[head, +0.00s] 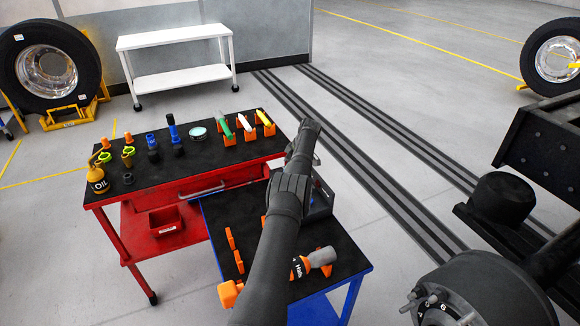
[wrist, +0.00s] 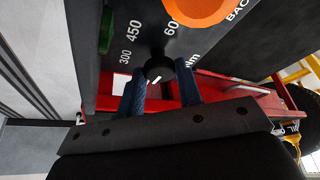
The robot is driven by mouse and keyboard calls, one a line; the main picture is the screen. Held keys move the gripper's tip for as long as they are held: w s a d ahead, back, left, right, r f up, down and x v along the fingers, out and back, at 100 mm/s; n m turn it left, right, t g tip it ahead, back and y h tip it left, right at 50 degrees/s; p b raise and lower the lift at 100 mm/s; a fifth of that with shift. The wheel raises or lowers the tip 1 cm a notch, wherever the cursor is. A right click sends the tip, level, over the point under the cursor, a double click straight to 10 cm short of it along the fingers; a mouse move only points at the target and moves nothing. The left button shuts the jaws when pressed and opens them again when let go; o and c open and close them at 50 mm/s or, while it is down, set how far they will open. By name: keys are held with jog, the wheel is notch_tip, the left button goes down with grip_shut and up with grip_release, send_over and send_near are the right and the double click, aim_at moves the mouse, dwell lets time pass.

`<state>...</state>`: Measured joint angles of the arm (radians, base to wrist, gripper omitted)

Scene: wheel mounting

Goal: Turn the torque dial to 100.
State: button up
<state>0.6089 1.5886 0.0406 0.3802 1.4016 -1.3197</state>
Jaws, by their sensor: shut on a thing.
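The torque dial (wrist: 158,69) is a small black knob with a white mark on its lower part in the wrist view. It sits on a dark panel (wrist: 215,50) printed with 300, 450, part of a 600 and "Nm". A 100 mark is not visible, so I cannot tell the exact setting. My gripper (wrist: 159,80) has its two blue fingers on either side of the dial and is shut on it. In the head view, my arm covers most of the box (head: 322,203) on the blue cart, and the dial cannot be made out.
A large orange round part (wrist: 196,8) and a green part (wrist: 106,32) are on the panel near the dial. An orange-black power tool (head: 305,265) lies on the blue cart (head: 345,268). The red cart (head: 180,200) holds bottles and tools. A wheel hub (head: 470,295) is at right.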

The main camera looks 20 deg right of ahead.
jog(key=o, duration=1)
jog(key=shift+c, duration=0.2)
jog(key=shift+r, duration=0.1)
jog(key=v, duration=1.7)
jog(key=shift+r, duration=0.15)
